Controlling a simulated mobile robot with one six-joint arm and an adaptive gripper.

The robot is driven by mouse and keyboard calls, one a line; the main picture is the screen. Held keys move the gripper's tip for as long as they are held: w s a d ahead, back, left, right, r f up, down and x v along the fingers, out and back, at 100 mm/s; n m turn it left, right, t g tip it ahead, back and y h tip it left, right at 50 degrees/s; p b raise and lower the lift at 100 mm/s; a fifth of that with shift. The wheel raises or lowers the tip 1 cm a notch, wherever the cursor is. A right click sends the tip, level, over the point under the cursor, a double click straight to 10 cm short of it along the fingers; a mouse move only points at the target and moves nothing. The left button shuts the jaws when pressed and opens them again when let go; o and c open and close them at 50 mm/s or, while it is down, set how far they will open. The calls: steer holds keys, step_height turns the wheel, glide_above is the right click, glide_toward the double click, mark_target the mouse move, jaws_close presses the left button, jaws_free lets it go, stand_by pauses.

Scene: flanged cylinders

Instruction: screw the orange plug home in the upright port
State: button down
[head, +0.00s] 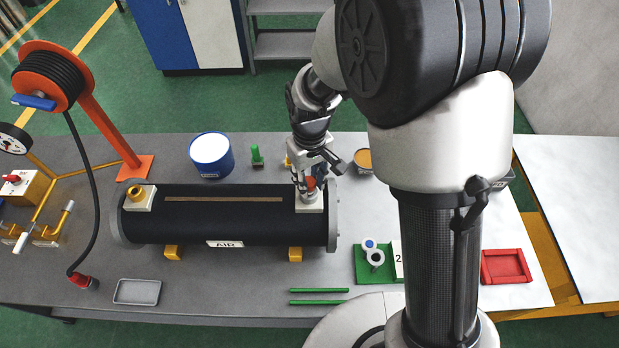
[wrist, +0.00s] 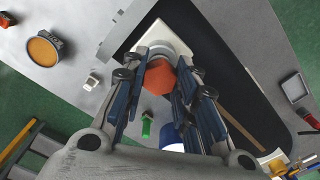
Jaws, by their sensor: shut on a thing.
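The orange plug (head: 311,184) has a hexagonal head, which shows clearly in the wrist view (wrist: 159,77). My gripper (head: 307,186) points down over the right end of the black cylinder (head: 225,227), and its fingers are shut on the orange plug. In the wrist view the two blue-grey fingers lie on either side of the head. The plug sits over the white block (head: 309,204) on top of the cylinder, seen also in the wrist view (wrist: 166,37). The port beneath it is hidden by the plug and fingers, so I cannot tell how deep it sits.
A brass fitting (head: 137,194) stands on the cylinder's left block. A blue can (head: 211,155), a green piece (head: 257,156) and an orange-topped tin (head: 363,159) stand behind. A green tray (head: 366,272), red tray (head: 506,266) and green rods (head: 319,296) lie in front.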

mark_target(310, 182)
steer(key=shift+f+b, duration=0.5)
steer(key=shift+f, duration=0.25)
steer(key=c, duration=1.2)
jaws_free()
steer(key=shift+r, duration=0.15)
steer(key=shift+r+p, duration=2.55)
steer(key=shift+r, duration=0.9)
